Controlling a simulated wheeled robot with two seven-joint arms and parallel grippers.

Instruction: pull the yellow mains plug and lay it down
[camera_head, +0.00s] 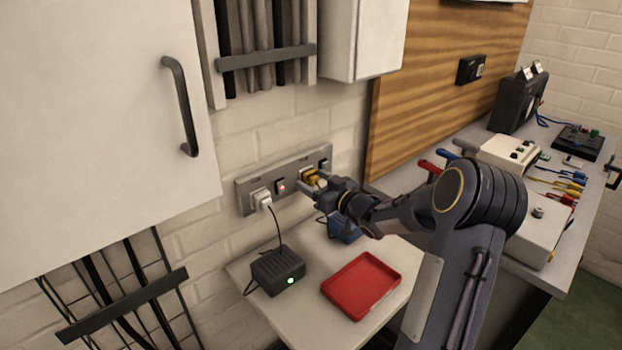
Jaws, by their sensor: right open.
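The yellow mains plug (309,177) sits at the grey socket panel (243,196) on the brick wall, right of a white plug and a small red light. My right gripper (314,184) is at the yellow plug, its jaws open around or just in front of it; I cannot tell whether they touch it. The gripper and wrist hide part of the plug and the panel's right side. My left gripper is not in view.
A white plug (262,200) runs by cable to a black box (277,271) with a green light. An empty red tray (361,286) lies on the small table (312,318). A blue object (343,230) stands behind it. A bench with instruments is at right.

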